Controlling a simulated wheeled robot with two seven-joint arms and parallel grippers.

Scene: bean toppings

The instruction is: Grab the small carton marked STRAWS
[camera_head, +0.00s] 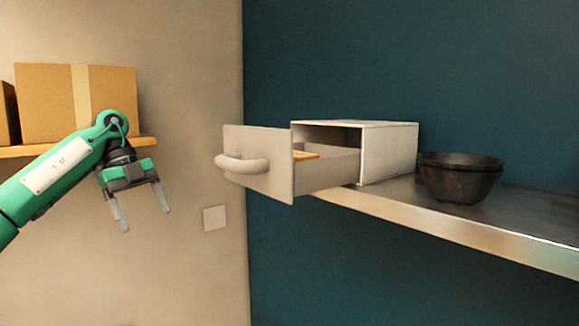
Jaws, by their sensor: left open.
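No carton with a readable STRAWS mark shows in the head view. A white box (390,150) stands on the metal shelf with its drawer (275,180) pulled out to the left. Inside the drawer a small tan-orange thing (304,155) shows just above the side wall; most of it is hidden and I cannot tell what it is. My left gripper (144,221) is open and empty, pointing down, left of the drawer's curved handle (243,164) and apart from it. My right gripper is not in view.
Dark bowls (460,180), seemingly stacked, stand on the metal shelf (470,228) right of the box. A large cardboard box (48,100) sits on a wooden shelf (30,150) behind my left arm. Free air lies between my left gripper and the drawer.

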